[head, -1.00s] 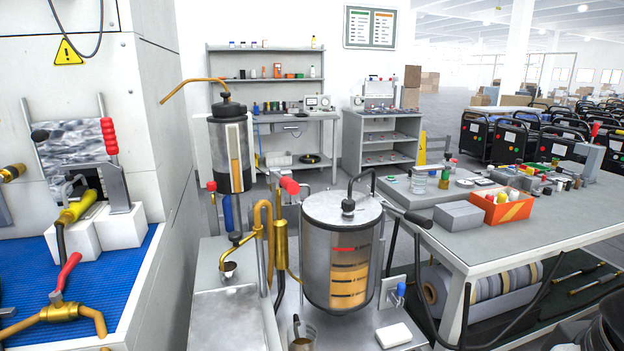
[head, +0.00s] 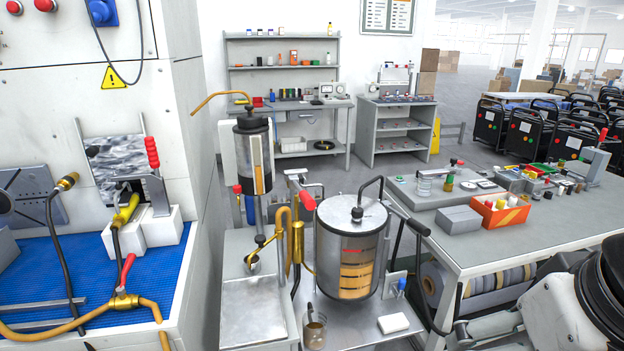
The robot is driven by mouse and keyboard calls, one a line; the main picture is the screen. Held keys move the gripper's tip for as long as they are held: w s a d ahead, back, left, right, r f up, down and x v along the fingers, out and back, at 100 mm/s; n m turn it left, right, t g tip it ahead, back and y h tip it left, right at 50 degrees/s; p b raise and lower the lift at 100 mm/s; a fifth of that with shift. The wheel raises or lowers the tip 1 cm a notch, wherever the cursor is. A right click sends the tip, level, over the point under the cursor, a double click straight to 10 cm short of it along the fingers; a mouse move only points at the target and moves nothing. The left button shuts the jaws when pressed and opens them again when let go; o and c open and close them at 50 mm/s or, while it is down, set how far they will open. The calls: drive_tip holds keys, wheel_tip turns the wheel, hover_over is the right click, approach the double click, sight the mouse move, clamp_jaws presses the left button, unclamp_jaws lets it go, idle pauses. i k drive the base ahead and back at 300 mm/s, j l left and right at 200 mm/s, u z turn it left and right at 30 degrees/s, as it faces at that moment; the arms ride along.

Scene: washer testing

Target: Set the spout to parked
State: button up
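A thin brass spout (head: 220,96) tops the tall narrow cylinder (head: 253,157) in the middle left of the head view. It points left, and its free end bends down. The cylinder has a dark cap and an amber sight strip. A wide steel tank (head: 352,245) stands in front and to the right, with a black bent pipe (head: 370,186) on its lid. I cannot tell from a label which pipe is the named spout or where its parked position is. Part of my arm shows at the lower right, far from the brass spout. My gripper is not in view.
A grey bench (head: 455,245) at right carries an orange bin (head: 499,217) and a grey block (head: 459,219). A machine with a blue mat (head: 60,285) fills the left. A glass jar (head: 314,332) and a white block (head: 393,323) stand near the tank. Shelving stands behind.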

sight(260, 240)
drive_tip(key=i+j, duration=1)
drive_tip(key=i, duration=0.1)
